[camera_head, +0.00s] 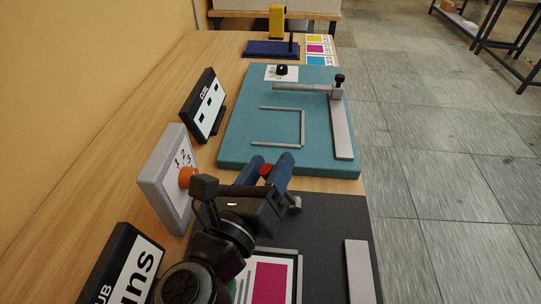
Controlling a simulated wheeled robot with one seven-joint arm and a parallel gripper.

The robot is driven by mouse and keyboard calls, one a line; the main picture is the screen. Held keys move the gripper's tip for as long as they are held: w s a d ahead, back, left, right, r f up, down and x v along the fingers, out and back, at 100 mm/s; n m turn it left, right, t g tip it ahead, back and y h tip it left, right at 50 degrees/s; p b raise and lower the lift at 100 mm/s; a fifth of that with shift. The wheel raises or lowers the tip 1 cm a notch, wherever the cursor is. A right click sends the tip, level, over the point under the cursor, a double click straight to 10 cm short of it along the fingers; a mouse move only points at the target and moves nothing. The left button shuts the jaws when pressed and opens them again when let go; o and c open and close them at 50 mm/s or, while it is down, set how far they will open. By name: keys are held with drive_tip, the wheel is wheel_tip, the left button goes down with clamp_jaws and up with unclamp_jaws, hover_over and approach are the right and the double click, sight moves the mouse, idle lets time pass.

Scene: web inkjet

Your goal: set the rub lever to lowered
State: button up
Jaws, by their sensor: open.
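My gripper (268,168) is in the lower middle of the head view, with its two blue fingers apart and pointing away from me. A small red knob (266,170) shows between the fingers; I cannot tell whether they touch it. A grey metal piece (296,204) shows just right of the gripper, at the far end of the dark mat (330,225). It may belong to the rub lever, but my gripper and arm hide most of that area. The lever's position cannot be told. The near sign (128,270) reads "UB" in its visible part.
A teal board (240,140) beyond holds a metal arm with a black knob (339,79) and a grey bracket. A grey box with an orange dial (187,178) stands close to my gripper's left. A black sign (205,106) stands farther back. The floor lies right of the table.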

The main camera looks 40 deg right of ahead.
drive_tip(key=shift+x, duration=0.8)
drive_tip(key=shift+c, duration=0.4)
clamp_jaws()
